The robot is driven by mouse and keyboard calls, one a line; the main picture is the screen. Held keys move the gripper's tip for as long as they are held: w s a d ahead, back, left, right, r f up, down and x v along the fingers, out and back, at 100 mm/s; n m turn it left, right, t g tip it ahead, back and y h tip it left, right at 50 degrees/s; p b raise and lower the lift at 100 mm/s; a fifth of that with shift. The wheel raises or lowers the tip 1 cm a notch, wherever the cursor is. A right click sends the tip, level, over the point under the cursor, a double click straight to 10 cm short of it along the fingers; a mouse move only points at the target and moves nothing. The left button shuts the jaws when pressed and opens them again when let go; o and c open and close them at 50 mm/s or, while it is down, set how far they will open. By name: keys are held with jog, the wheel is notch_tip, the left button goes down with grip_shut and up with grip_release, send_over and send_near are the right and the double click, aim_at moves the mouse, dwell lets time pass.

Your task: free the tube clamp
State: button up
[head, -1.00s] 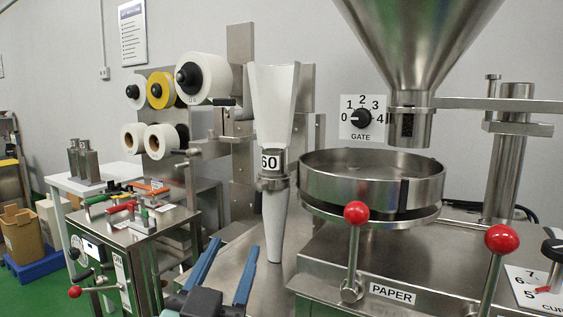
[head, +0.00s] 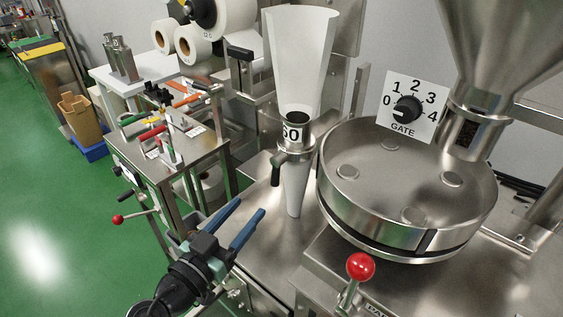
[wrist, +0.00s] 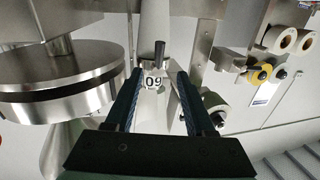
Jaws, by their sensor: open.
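The tube clamp (head: 292,152) is a metal collar around the white forming tube (head: 295,190), just below its flared top. A dark lever handle (head: 277,170) hangs from its front left side. A "60" label (head: 292,133) sits just above the collar. In the wrist view the label (wrist: 153,82) appears upside down between the fingers, with the dark handle (wrist: 159,52) above it. My gripper (head: 250,207) is open and empty, left of the tube and below the clamp in the head view. Its two blue fingers (wrist: 158,78) point toward the tube, apart from the handle as far as I can tell.
A round metal pan (head: 400,232) stands close right of the tube, under the hopper (head: 505,60). A red-knobbed lever (head: 360,267) rises in front. A steel bench with coloured toggle clamps (head: 180,150) stands left. Paper rolls (head: 192,45) are behind.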

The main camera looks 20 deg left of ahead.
aim_at(273, 179)
jog(key=w+p, duration=0.1)
jog(key=w, duration=0.3)
jog(key=w+d+p, duration=0.1)
jog(key=w, duration=0.3)
jog(key=w+d+p, duration=0.1)
jog(key=w, duration=0.2)
jog(key=shift+w, duration=0.4)
jog(key=shift+c, duration=0.3)
grip_shut()
